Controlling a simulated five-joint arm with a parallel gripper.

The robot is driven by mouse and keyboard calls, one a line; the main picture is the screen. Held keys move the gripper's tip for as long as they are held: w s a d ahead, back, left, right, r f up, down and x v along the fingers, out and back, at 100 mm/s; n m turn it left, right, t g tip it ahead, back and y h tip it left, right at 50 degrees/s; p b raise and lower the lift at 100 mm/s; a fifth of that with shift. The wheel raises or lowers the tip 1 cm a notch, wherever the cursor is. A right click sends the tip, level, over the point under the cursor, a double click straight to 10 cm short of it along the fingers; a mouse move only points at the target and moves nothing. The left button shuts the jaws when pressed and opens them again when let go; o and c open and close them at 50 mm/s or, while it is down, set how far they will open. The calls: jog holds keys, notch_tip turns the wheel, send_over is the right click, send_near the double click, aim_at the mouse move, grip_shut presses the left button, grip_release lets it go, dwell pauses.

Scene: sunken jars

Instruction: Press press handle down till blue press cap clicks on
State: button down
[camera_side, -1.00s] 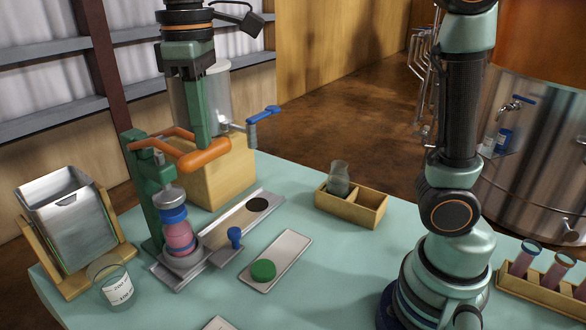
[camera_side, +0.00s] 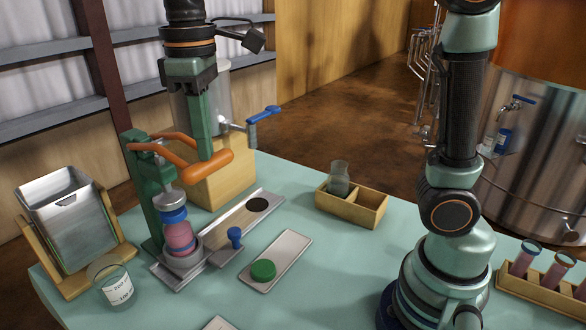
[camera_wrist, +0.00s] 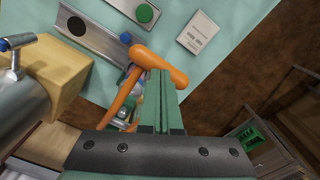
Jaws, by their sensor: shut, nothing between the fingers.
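The orange press handle (camera_side: 208,163) slopes down from the green press column (camera_side: 150,180) at the left of the table. My gripper (camera_side: 204,154) is shut and empty, its green fingertips against the handle bar from above. In the wrist view the handle (camera_wrist: 168,66) crosses just beyond my fingertips (camera_wrist: 162,74). The silver press head (camera_side: 169,201) sits right above the blue press cap (camera_side: 173,216) and appears to touch it. The cap is on top of an upright jar of pink contents (camera_side: 179,237) in the press seat. Whether the cap is clicked on cannot be seen.
A wooden block (camera_side: 222,178) with a clear tank and blue-handled tap (camera_side: 262,113) stands behind the press. A tray with a green disc (camera_side: 263,270) lies to the right.

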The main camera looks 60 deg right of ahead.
aim_at(208, 163)
jog(key=shift+f, duration=0.15)
jog(key=shift+s+f, duration=0.1)
jog(key=shift+f, duration=0.45)
dwell(0.3)
jog(key=shift+f, duration=1.2)
